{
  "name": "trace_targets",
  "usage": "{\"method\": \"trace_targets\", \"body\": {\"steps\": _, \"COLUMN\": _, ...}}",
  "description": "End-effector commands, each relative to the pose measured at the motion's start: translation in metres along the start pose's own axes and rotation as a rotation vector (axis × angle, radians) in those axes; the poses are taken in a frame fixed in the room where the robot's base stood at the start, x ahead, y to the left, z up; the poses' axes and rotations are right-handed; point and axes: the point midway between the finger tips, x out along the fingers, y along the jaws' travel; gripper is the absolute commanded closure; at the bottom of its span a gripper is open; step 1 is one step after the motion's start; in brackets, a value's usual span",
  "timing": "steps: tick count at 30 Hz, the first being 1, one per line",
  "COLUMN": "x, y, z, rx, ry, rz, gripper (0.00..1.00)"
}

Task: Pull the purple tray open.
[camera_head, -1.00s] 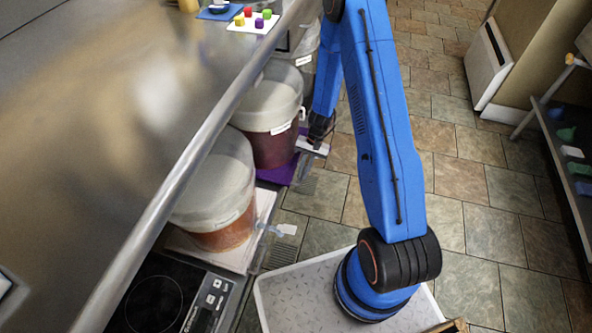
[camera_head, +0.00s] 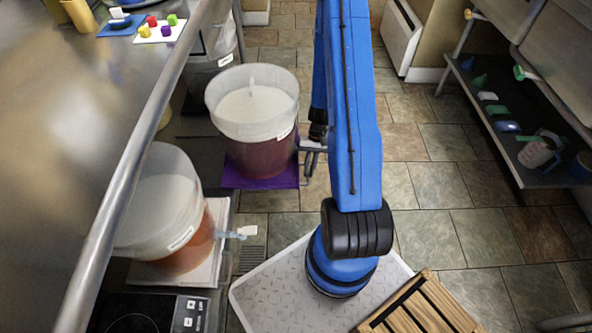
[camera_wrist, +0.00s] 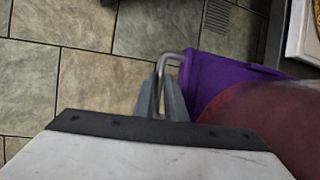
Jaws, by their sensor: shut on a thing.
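The purple tray (camera_head: 268,178) stands out from under the steel counter into the aisle, with a lidded bucket of dark red liquid (camera_head: 262,152) on it. In the wrist view the purple tray (camera_wrist: 222,72) is at the right, with part of the red bucket (camera_wrist: 262,118) over it. A metal bar handle (camera_wrist: 168,58) sticks out from its edge. My gripper (camera_wrist: 163,98) is shut on this handle, its two grey fingers on either side of it. In the head view my gripper (camera_head: 312,146) is at the tray's right side, partly hidden by my blue arm.
A bucket of orange liquid (camera_head: 182,255) with a tap stands on a white tray (camera_head: 222,225) nearer me. Another bucket (camera_head: 213,65) is farther back. The steel counter (camera_head: 60,150) is at left, a shelf (camera_head: 520,150) at right.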

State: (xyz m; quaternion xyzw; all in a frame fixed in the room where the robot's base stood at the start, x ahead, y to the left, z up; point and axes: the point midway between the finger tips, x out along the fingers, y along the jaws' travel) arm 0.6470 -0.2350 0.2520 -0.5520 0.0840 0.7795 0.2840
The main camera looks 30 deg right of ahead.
Motion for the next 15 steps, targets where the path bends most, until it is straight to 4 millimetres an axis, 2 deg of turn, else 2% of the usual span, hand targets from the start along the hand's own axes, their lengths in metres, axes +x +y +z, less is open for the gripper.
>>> {"method": "trace_targets", "body": {"steps": 6, "x": -0.003, "y": 0.016, "z": 0.002, "rx": 0.0, "ry": 0.0, "rz": -0.001, "gripper": 1.0}}
{"method": "trace_targets", "body": {"steps": 15, "x": -0.004, "y": 0.02, "z": 0.001, "rx": 0.0, "ry": 0.0, "rz": -0.001, "gripper": 1.0}}
